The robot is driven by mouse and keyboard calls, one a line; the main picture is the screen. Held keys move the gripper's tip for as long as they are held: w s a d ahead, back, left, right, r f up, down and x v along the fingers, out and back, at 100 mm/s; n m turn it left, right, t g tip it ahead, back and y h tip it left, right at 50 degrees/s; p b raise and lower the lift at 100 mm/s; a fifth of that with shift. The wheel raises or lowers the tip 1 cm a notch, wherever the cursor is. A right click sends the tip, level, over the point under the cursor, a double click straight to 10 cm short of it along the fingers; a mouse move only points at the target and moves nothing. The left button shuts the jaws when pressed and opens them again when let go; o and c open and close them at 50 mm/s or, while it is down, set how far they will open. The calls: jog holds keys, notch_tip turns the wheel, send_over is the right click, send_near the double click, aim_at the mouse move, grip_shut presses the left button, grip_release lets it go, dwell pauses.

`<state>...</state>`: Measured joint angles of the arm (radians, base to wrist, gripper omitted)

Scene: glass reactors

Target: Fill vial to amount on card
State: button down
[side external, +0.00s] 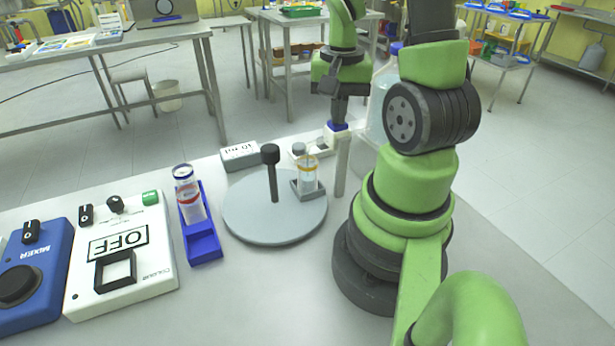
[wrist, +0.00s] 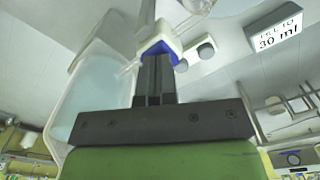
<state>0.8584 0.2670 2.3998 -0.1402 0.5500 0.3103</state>
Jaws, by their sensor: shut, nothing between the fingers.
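The card (wrist: 278,32) reads "FILL TO 30 ml" in the wrist view; it stands behind the turntable in the side view (side external: 240,155). A clear vial (side external: 307,176) with an orange band sits in a grey holder on the round grey turntable (side external: 250,228). Another clear vial (side external: 190,197) with red marks and a dark rim stands in a blue rack (side external: 203,243). My gripper (side external: 337,121) is shut and empty, its fingertips at a blue-and-white tap head (wrist: 158,47) on a post. Whether they touch it is unclear. The liquid levels cannot be read.
A clear tank (wrist: 92,88) of pale bluish liquid stands beside the tap. A dark knobbed post (side external: 271,175) rises from the turntable. A white box marked OFF (side external: 125,265) and a blue mixer box (side external: 38,262) are at left.

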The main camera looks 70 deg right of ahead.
jog(key=shift+r, duration=3.55)
jog(key=a+r+n+t+y, duration=0.1)
jog(key=a+r+n+t, duration=0.2)
jog(key=a, duration=0.6)
jog(key=a+r+n+t+y, duration=0.1)
jog(key=a+r+n+t, duration=0.3)
jog(key=a+n, duration=0.4)
jog(key=shift+w+a+r, duration=0.45)
jog(key=shift+a+r, duration=0.2)
jog(key=shift+a, duration=0.05)
